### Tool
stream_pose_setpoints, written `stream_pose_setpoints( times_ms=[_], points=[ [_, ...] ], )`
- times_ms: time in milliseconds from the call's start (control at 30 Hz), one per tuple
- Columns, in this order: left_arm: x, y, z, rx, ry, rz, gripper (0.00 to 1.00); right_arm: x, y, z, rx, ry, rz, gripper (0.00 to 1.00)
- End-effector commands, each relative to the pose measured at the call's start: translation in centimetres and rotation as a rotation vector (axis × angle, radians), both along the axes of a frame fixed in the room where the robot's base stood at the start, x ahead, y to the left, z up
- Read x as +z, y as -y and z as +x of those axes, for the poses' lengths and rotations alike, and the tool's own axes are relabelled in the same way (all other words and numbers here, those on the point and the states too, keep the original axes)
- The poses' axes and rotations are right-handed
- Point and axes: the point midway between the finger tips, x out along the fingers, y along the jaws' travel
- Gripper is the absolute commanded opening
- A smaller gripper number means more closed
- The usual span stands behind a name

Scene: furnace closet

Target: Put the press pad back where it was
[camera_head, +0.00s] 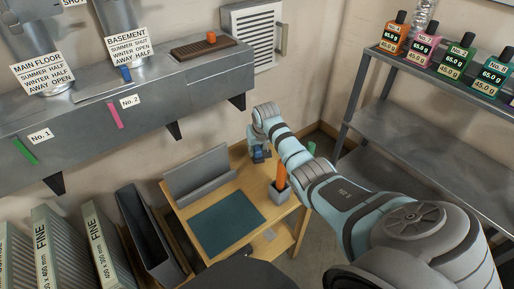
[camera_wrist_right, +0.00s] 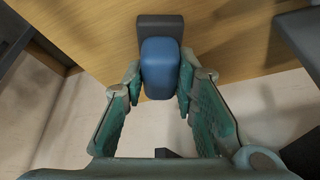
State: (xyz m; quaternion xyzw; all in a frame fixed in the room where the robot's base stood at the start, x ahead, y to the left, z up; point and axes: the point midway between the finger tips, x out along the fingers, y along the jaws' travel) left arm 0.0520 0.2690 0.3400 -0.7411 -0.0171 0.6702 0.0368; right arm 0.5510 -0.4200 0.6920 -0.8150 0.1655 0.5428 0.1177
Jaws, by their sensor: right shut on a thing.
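The thing that appears to be the press pad is a rounded blue block (camera_wrist_right: 160,68) with a dark grey block (camera_wrist_right: 160,23) at its far end. My right gripper (camera_wrist_right: 160,88) is shut on the blue part, one finger on each side. In the head view the right gripper (camera_head: 260,149) is at the back of the small wooden desk (camera_head: 283,213), with the blue block (camera_head: 259,155) showing small below it. I cannot tell whether the pad touches the desk. My left gripper is not in view.
On the desk are a dark green mat (camera_head: 226,222), a grey angled stand (camera_head: 200,175) and a grey cup (camera_head: 279,194) holding an orange thing. A metal shelf (camera_head: 405,120) with several labelled bottles stands right.

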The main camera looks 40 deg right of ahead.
Motion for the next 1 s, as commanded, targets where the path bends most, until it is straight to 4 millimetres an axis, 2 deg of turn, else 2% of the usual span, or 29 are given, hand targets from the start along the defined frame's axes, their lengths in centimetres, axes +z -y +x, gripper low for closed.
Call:
stream_pose_setpoints(
  times_ms=[33, 67, 167, 200, 467, 567, 667, 833, 1000],
  points=[
    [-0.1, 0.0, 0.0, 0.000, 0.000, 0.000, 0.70, -0.2, 0.0, 0.0, 0.000, 0.000, 0.000, 0.00],
    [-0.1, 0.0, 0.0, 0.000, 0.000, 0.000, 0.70, -0.2, 0.0, 0.0, 0.000, 0.000, 0.000, 0.28],
    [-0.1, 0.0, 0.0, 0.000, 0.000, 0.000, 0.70, -0.2, 0.0, 0.0, 0.000, 0.000, 0.000, 0.44],
    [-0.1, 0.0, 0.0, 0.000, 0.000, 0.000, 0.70, -0.2, 0.0, 0.0, 0.000, 0.000, 0.000, 0.46],
    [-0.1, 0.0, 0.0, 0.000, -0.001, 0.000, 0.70, -0.1, 0.0, 0.0, 0.000, 0.000, 0.000, 0.46],
    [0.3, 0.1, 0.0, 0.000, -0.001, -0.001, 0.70, 0.5, 0.0, -0.1, 0.000, -0.001, 0.000, 0.46],
    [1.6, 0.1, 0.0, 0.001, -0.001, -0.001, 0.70, 2.2, -0.2, -0.6, 0.000, 0.000, -0.001, 0.46],
    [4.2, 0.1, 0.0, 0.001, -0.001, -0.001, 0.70, 6.4, -0.8, -2.1, 0.002, 0.002, -0.002, 0.46],
    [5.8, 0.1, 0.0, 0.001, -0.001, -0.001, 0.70, 10.1, -1.4, -3.6, 0.000, 0.002, -0.001, 0.46]
  ],
)
